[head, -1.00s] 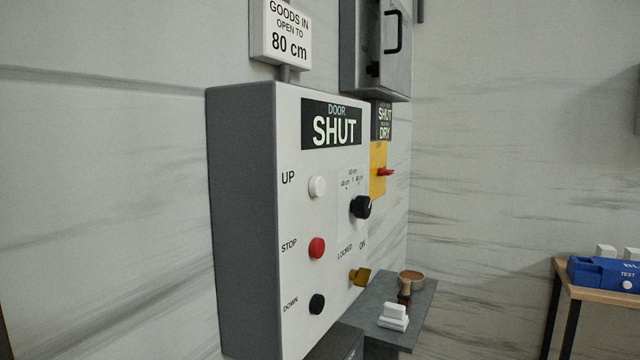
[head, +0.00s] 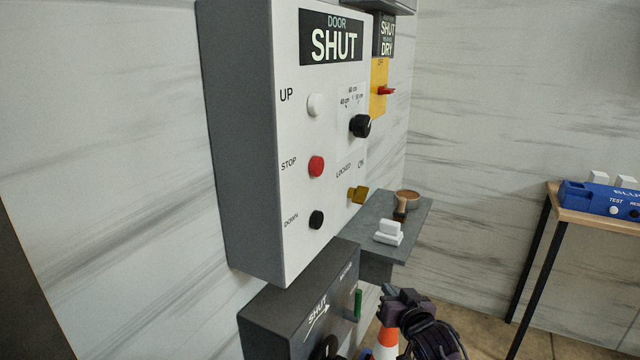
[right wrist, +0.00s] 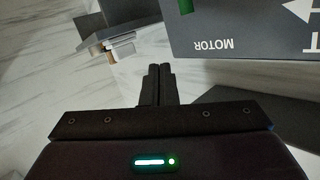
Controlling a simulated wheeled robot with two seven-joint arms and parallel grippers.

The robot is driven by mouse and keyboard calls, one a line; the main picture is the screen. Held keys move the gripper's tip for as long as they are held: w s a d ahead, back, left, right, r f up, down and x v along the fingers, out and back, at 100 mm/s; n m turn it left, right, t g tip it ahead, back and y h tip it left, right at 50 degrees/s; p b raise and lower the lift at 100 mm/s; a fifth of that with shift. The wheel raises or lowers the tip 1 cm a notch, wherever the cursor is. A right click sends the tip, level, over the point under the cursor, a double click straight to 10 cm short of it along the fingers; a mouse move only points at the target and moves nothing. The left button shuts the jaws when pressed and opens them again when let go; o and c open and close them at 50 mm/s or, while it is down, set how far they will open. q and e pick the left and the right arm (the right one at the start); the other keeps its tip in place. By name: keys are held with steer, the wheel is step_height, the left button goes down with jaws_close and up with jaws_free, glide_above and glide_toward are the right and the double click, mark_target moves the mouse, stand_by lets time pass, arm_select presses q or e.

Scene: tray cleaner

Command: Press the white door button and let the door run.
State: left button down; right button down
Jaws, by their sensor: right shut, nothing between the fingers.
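The white door button (head: 315,105) sits beside the word UP on the front of a grey-sided control box (head: 235,140). It stands out from the panel and nothing touches it. The display (head: 331,38) above it reads DOOR SHUT. Below it are a red STOP button (head: 316,166) and a black DOWN button (head: 316,220). My right gripper (head: 388,291) is low in the head view, below and to the right of the buttons. In the right wrist view its fingers (right wrist: 158,70) are together and empty. My left gripper is not in view.
A black dial (head: 359,126) and a yellow key (head: 358,195) stick out of the panel's right side. A dark grey motor box (head: 290,315) stands below it. A grey shelf (head: 415,218) holds a white block and a brown round item. A table (head: 560,205) stands at right.

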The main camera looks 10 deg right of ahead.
mark_target(317, 104)
step_height(317, 104, up, 24)
steer(key=s+a+t+y+p, duration=0.1)
steer(key=s+a+t+y, duration=0.1)
steer(key=s+a+t, duration=0.15)
steer(key=s+a+r+n+t+y, duration=0.1)
steer(key=s+r, duration=0.4)
steer(key=r, duration=0.4)
steer(key=s+a+r+n+t+y+p, duration=0.1)
steer(key=s+a+r+t+y, duration=0.1)
steer(key=s+r, duration=0.3)
step_height(317, 104, up, 4)
steer(key=shift+r+y, duration=0.15)
steer(key=shift+y, duration=0.15)
steer(key=shift+w+t, duration=0.1)
steer(key=shift+t, duration=0.15)
steer(key=w+a+b, duration=0.1)
steer(key=w+a, duration=0.4)
steer(key=a, duration=0.2)
steer(key=shift+a, duration=0.15)
steer(key=shift+a, duration=0.1)
